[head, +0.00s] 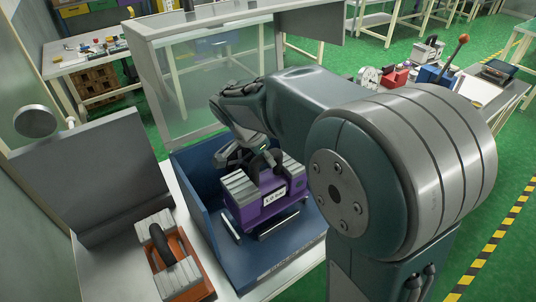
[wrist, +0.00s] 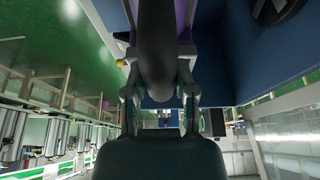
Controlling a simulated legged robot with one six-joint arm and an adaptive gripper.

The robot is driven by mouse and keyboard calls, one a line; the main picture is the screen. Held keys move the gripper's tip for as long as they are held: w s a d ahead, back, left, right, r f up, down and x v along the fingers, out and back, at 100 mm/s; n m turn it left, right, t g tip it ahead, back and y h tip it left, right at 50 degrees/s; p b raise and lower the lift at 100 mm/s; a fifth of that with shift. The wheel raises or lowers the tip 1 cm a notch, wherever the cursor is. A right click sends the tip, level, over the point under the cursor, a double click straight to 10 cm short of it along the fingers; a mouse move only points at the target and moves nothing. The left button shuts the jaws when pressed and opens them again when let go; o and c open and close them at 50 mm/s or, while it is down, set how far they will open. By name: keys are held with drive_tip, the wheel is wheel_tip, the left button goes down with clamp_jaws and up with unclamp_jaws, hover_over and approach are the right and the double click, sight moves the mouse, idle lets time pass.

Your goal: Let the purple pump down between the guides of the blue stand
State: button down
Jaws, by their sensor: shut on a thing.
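The purple pump (head: 268,209) has grey ribbed ends, a white label and a dark handle. My gripper (head: 256,157) is shut on the handle, above the pump body. In the wrist view my gripper (wrist: 160,88) has a finger on each side of the dark handle (wrist: 158,42), with a strip of purple behind. The blue stand (head: 196,186) has raised walls at the left and back. The pump is within its outline and looks roughly level. Pale metal guides (head: 279,225) show at the pump's front lower edge. The pump's underside is hidden, so I cannot tell whether it touches the stand.
An orange pump (head: 187,244) with grey ribbed blocks and a dark handle lies on the bench left of the stand. A grey upright panel (head: 90,175) stands behind it. A clear screen (head: 205,75) rises behind the stand. My arm hides the area to the right.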

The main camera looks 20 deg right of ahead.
sight(269, 176)
drive_tip(key=shift+a+r, duration=0.1)
drive_tip(key=shift+a, duration=0.45)
drive_tip(key=shift+d, duration=0.9)
drive_tip(key=shift+a, duration=0.1)
drive_tip(key=shift+a, duration=0.55)
drive_tip(key=shift+f, duration=2.25)
idle(0.3)
drive_tip(key=shift+c, duration=1.8)
unclamp_jaws()
drive_tip(key=shift+f, duration=0.1)
